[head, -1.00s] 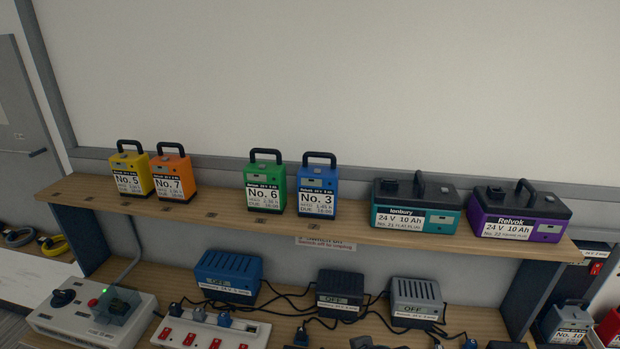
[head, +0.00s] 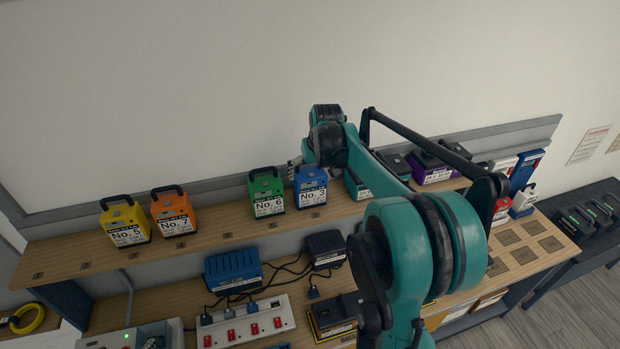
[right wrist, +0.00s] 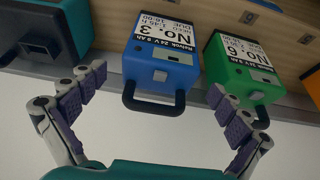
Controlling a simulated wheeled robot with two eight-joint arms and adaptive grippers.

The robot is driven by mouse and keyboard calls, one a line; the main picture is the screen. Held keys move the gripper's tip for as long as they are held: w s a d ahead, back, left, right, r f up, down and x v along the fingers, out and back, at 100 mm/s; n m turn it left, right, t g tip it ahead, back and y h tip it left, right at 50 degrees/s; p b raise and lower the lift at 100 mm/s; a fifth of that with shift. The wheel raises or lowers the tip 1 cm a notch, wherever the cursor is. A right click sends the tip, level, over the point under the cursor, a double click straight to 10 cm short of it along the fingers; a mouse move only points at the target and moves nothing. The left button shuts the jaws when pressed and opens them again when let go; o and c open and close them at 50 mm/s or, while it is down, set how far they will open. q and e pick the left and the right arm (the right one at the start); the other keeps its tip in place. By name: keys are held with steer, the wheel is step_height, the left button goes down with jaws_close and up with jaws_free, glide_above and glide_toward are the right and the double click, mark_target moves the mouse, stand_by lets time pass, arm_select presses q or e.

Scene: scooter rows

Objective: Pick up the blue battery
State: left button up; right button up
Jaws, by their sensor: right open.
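The blue battery No. 3 (head: 311,188) stands upright on the upper shelf, just right of the green battery No. 6 (head: 266,193). My right gripper (head: 296,170) is at the blue battery's top, and my right arm hides part of its handle. In the right wrist view, which is upside down, the blue battery (right wrist: 160,62) with its black handle lies between the spread fingers of my right gripper (right wrist: 158,82). The gripper is open and empty. The right-hand finger in that view is near the green battery (right wrist: 235,70). My left gripper is out of view.
Yellow No. 5 (head: 125,223) and orange No. 7 (head: 173,213) stand further left on the shelf (head: 90,262). A teal battery (right wrist: 40,38) stands on the blue one's other side. Chargers, including a blue one (head: 233,271), and cables lie below.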

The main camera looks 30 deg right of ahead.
mark_target(309, 192)
steer(key=x, duration=0.7)
steer(key=shift+w+d+f+p, duration=0.1)
steer(key=shift+w+p, duration=0.1)
steer(key=shift+p, duration=0.2)
steer(key=shift+c, duration=1.3)
steer(key=c, duration=1.5)
